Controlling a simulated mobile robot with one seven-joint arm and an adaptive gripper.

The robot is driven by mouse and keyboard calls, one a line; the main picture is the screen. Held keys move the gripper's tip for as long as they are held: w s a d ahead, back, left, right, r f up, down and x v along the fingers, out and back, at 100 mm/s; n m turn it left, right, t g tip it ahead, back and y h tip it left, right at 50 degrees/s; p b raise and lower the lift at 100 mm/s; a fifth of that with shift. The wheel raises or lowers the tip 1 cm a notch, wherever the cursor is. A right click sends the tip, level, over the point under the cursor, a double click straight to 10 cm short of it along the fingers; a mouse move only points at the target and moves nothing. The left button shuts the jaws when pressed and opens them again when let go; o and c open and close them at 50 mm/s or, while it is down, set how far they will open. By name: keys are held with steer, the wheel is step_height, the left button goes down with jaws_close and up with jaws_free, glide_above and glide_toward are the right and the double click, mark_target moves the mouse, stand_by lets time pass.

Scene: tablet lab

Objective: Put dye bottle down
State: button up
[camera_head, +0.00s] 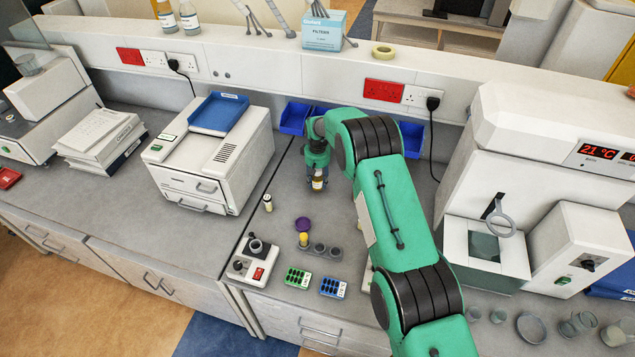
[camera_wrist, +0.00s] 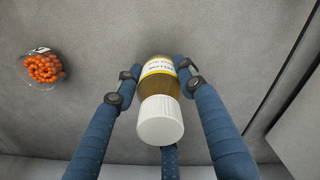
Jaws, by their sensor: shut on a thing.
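The dye bottle (camera_wrist: 160,90) is a small amber bottle with a white cap and a white and yellow label. It is between the blue fingers of my gripper (camera_wrist: 157,76), which is shut on it. In the head view the bottle (camera_head: 318,184) hangs upright below my gripper (camera_head: 317,172), over the grey bench (camera_head: 285,200) toward its back. I cannot tell whether its base touches the bench. My arm covers part of the bench to the right.
Blue bins (camera_head: 294,118) line the back.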

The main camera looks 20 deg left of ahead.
steer(key=shift+f, duration=0.45)
steer(key=shift+f, duration=0.15)
steer(key=o, duration=1.3)
steer(key=shift+r, duration=0.2)
steer(key=shift+r+b, duration=1)
steer(key=shift+r, duration=4.9)
steer(key=shift+r, duration=0.1)
